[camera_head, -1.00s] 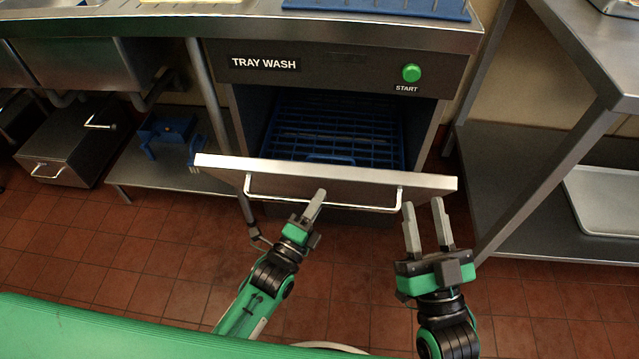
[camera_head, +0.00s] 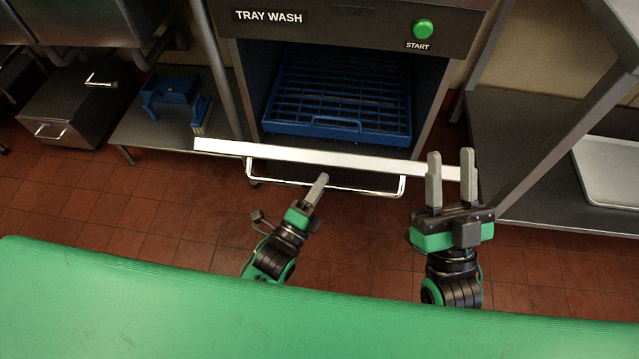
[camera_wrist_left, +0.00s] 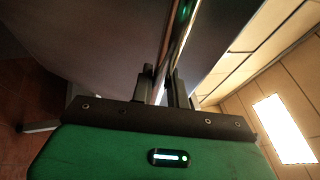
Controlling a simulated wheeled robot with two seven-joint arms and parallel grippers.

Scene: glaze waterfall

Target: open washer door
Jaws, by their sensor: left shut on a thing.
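The washer door (camera_head: 330,158) hangs tilted far down at the front of the tray washer (camera_head: 350,32), its white top edge facing me. Its bar handle (camera_head: 350,189) runs along the outer face. My left gripper (camera_head: 317,188) is shut on the handle near its middle. In the left wrist view, the shiny handle bar (camera_wrist_left: 178,45) passes between the fingers (camera_wrist_left: 165,85). My right gripper (camera_head: 451,180) is open and empty, its fingers pointing up by the door's right end. I cannot tell whether it touches the door.
A blue rack (camera_head: 340,95) sits inside the washer. The green start button (camera_head: 423,29) is above right. A low shelf with a blue item (camera_head: 172,92) stands left, and a steel table with a tray (camera_head: 612,165) stands right. Red floor lies in front.

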